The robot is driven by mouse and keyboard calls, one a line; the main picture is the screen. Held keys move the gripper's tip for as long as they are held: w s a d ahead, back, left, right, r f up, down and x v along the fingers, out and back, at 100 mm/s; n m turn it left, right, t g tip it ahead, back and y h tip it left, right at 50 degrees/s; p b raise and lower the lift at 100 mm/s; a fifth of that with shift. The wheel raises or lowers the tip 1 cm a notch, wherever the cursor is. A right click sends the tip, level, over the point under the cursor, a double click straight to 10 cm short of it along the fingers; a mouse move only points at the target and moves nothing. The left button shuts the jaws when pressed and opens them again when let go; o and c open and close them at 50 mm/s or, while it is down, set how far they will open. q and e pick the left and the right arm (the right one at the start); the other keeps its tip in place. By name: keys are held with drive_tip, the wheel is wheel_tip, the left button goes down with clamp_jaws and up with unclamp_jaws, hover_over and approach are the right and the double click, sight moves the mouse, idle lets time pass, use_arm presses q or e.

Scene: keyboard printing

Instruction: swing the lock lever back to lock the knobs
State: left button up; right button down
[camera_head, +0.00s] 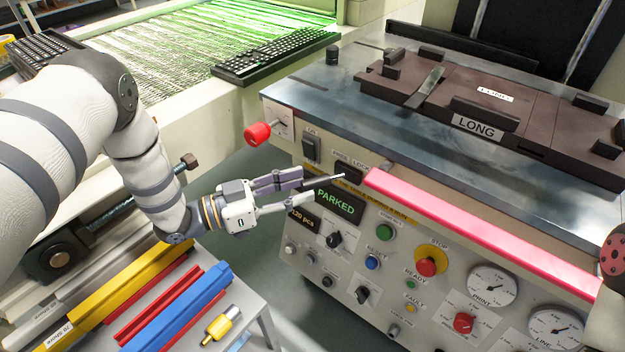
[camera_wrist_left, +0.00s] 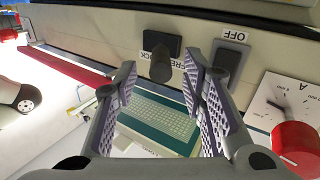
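The lock lever (camera_wrist_left: 162,66) is a short dark handle on a dark plate at the FREE/LOCK label in the left wrist view. It points out from the cream panel, and its exact setting is hard to tell. In the head view the FREE/LOCK label (camera_head: 351,163) is just beyond my left fingertips, and the lever is hard to make out. My left gripper (camera_head: 328,185) is open and empty in front of the panel. In the left wrist view the lever appears beyond the gap between the fingers, apart from them. A red knob (camera_head: 258,133) sits on the panel's left end. My right gripper is out of view.
A dark switch (camera_head: 311,148) sits left of the label. A red bar (camera_head: 480,230) runs along the machine's front edge. Below are the PARKED display (camera_head: 336,202), buttons and gauges. A tray of coloured bars (camera_head: 175,310) stands at lower left, below my left arm.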

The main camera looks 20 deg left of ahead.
sight(313, 183)
use_arm(q)
drive_tip(key=shift+x, duration=1.9)
clamp_jaws()
